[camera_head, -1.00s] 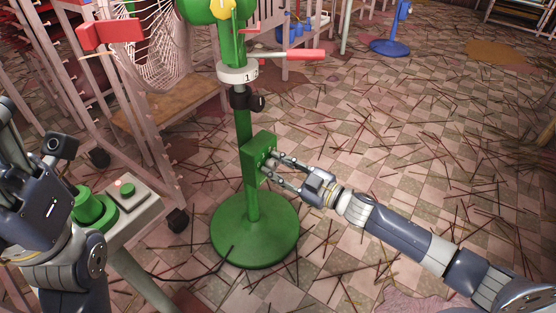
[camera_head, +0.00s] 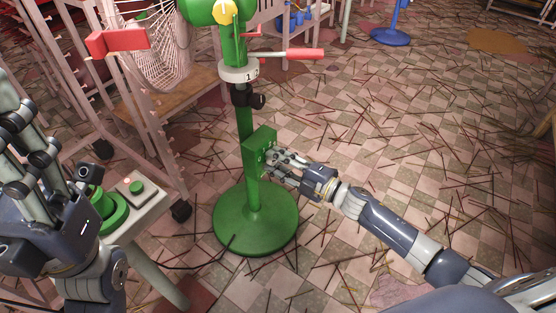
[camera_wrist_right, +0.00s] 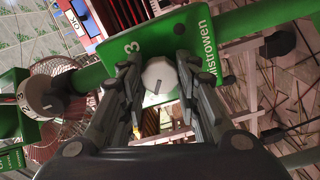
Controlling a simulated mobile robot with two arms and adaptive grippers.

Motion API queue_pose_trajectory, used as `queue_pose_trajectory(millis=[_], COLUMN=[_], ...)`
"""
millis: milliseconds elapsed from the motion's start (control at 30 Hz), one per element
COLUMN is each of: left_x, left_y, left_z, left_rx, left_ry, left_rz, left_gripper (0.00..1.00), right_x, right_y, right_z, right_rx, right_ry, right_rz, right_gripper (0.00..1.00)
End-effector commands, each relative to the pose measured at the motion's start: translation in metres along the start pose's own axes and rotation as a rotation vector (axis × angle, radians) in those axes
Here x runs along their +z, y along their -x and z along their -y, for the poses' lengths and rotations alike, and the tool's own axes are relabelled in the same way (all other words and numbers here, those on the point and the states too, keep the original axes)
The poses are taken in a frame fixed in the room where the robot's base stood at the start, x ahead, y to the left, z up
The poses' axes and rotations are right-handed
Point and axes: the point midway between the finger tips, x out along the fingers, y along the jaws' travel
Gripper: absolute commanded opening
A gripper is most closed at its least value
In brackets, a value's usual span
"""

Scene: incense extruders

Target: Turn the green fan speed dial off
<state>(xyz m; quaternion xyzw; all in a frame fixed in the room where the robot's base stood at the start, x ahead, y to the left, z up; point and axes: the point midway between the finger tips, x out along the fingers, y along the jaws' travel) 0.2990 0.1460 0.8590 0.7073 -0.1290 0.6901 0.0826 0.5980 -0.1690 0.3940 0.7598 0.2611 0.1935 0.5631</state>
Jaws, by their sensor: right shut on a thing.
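The green fan's stand rises from a round green base (camera_head: 256,222) in the head view, with a green control box (camera_head: 256,155) on its pole. In the right wrist view the box face (camera_wrist_right: 195,45) carries a "3" and part of a name. The pale round fan speed dial (camera_wrist_right: 160,76), with a dark line on it, sits between my right fingers. My right gripper (camera_head: 272,162) is shut on this dial; it also shows in the wrist view (camera_wrist_right: 160,85). My left gripper (camera_head: 25,130) is raised at the left, away from the fan, its jaw opening unclear.
A pale stand with a green button (camera_head: 136,187) is beside my left arm. A red-handled lever (camera_head: 302,54) and a black clamp knob (camera_head: 257,101) are higher on the pole. Wooden racks stand at left. The tiled floor at right is strewn with sticks.

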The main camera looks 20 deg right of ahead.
Motion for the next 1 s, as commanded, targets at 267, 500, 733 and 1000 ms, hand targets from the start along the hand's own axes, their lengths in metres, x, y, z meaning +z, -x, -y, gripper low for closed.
queue_pose_trajectory(millis=[267,500,733,1000], left_x=[0.0002,0.0005,0.0006,0.0007], left_y=[-0.0001,0.0004,0.0007,0.0008], left_z=[0.0,0.0,0.0001,0.0001], left_rx=[0.0,-0.001,-0.001,-0.001], left_ry=[0.001,0.001,0.001,0.001], left_rz=[0.002,0.004,0.004,0.005], left_gripper=[0.5,0.5,0.5,0.5], right_x=[-0.0014,-0.0015,-0.0015,-0.0009], right_y=[-0.0001,0.0,0.0,0.0], right_z=[0.0009,0.0013,0.0015,0.001], right_rx=[-0.001,-0.001,-0.002,-0.001], right_ry=[0.084,0.103,0.103,0.102], right_rz=[-0.003,-0.004,-0.004,-0.002], right_gripper=[0.06,0.06,0.06,0.5])
